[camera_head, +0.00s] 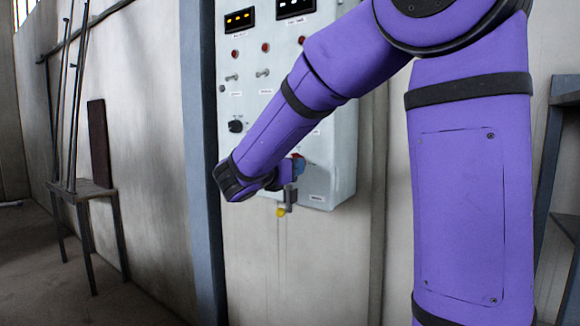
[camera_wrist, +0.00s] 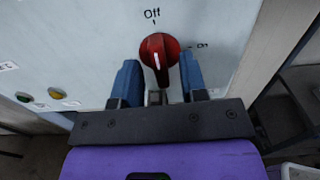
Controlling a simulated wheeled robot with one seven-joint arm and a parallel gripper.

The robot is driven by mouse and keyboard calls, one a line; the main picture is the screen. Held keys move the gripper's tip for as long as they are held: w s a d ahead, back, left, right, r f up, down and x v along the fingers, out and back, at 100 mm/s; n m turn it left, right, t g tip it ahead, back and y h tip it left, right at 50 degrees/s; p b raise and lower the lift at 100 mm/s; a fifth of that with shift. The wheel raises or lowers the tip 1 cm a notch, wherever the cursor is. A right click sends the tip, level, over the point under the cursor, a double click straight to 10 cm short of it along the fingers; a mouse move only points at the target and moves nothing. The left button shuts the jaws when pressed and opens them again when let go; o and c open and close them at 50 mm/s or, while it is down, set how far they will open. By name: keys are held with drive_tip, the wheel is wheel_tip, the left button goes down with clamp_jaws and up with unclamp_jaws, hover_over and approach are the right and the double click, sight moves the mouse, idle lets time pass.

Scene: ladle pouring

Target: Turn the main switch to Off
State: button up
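The main switch is a round red knob (camera_wrist: 158,50) on a pale control panel (camera_wrist: 95,30). In the wrist view, "Off" is printed above it and "On" to its right. The knob's raised grip, with a short white mark, stands roughly upright in the picture, in line with "Off" rather than "On". My gripper (camera_wrist: 159,82) is open, its two blue fingers on either side of the knob's lower part. I cannot tell whether they touch it. In the head view, my gripper (camera_head: 290,178) is at the panel's lower part, largely covering the red knob (camera_head: 299,161).
The panel, seen as a wall box (camera_head: 340,150) in the head view, carries other small switches, red lamps and a black knob (camera_head: 236,126). Green and yellow buttons (camera_wrist: 56,93) show in the wrist view. A metal stand (camera_head: 85,187) is at the left, a shelf frame (camera_head: 565,100) at the right.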

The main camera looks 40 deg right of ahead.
drive_tip(key=v, duration=1)
drive_tip(key=shift+a, duration=0.35)
drive_tip(key=shift+s, duration=0.15)
drive_tip(key=s+d+f+m+g+y, duration=0.2)
drive_tip(key=s+m+y, duration=0.1)
drive_tip(key=s+m, duration=0.3)
drive_tip(key=s+d+f+m+g+y, duration=0.2)
drive_tip(key=s+d+f+m+y, duration=0.15)
drive_tip(key=s, duration=0.35)
drive_tip(key=s+a+f+m+t+y, duration=0.2)
drive_tip(key=s+a+m+y, duration=0.6)
drive_tip(key=m, duration=0.4)
drive_tip(key=shift+s+f+m+t+y, duration=0.35)
drive_tip(key=shift+s+t+y, duration=0.35)
drive_tip(key=shift+y, duration=0.55)
drive_tip(key=shift+s, duration=0.1)
